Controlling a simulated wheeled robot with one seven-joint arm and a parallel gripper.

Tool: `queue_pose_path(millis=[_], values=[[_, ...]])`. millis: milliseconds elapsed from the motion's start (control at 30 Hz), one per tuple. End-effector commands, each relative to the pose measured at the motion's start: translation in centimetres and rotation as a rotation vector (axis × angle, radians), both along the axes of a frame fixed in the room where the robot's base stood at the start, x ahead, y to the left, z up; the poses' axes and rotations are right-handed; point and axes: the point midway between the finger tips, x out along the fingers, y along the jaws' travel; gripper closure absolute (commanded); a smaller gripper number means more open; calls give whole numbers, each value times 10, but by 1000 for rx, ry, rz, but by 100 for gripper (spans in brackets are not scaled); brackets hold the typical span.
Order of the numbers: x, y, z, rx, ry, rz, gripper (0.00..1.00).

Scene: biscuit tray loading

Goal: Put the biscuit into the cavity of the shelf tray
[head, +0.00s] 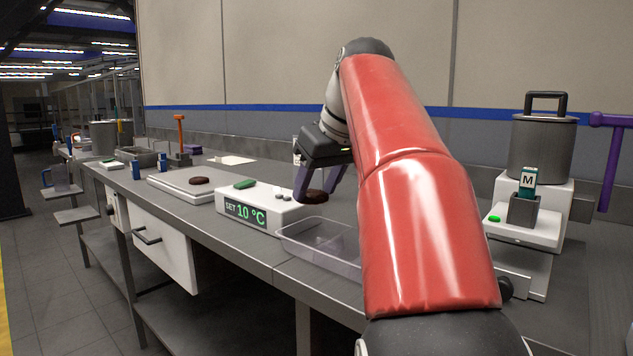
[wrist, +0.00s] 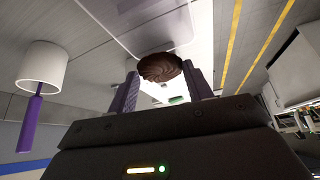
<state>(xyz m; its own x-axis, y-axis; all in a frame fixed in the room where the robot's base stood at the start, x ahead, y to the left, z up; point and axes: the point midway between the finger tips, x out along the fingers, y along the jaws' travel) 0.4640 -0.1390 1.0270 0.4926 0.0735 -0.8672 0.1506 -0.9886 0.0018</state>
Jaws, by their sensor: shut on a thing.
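A dark brown round biscuit (head: 316,196) is held between the purple fingers of my gripper (head: 315,193) in the head view. In the wrist view the biscuit (wrist: 161,67), with a ridged surface, sits between both fingertips (wrist: 160,78). My gripper is shut on it, above the bench and close to the back of a clear, shallow plastic tray (head: 296,243). The right part of this tray is hidden behind my red arm. No cavity can be made out in it. A second dark biscuit (head: 199,180) lies on a white plate-like slab (head: 172,184) farther left.
A white device reading "SET 10 °C" (head: 246,212) stands left of the clear tray, with a green item (head: 245,184) on top. At right are a grey pot (head: 542,148) and a white stand (head: 520,228). A drawer front (head: 165,245) juts out at the bench's left front.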

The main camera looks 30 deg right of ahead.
Motion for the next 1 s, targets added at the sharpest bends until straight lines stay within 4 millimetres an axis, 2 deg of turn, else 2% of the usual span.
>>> queue_pose_path(millis=[200, 1000], values=[[-4, 0, 2, -15, -1, -22, 58], [-3, 0, -65, -13, -1, -19, 58]])
